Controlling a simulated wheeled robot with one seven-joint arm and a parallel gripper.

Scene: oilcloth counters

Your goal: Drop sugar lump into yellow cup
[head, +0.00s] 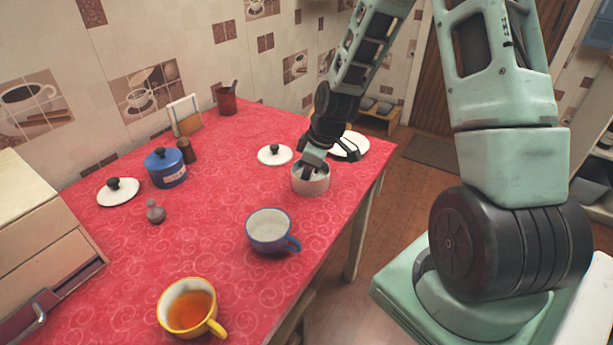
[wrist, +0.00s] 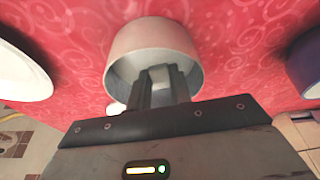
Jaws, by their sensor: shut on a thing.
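My gripper (head: 308,172) reaches down into a white bowl (head: 311,186) on the red oilcloth. In the wrist view its fingers (wrist: 164,88) are inside the bowl (wrist: 153,40) and shut on a pale sugar lump (wrist: 159,73). The lump is mostly hidden by the fingers, and it does not show in the head view. The yellow cup (head: 190,309) stands upright near the front edge of the table, with brown tea in it and its handle toward the lower right. It is well away from my gripper.
A blue cup (head: 269,231) stands between the bowl and the yellow cup. A white lid (head: 275,155) and a white plate (head: 352,146) lie near the bowl. A blue pot (head: 166,168), a small grey shaker (head: 155,212) and another lid (head: 118,191) stand at left.

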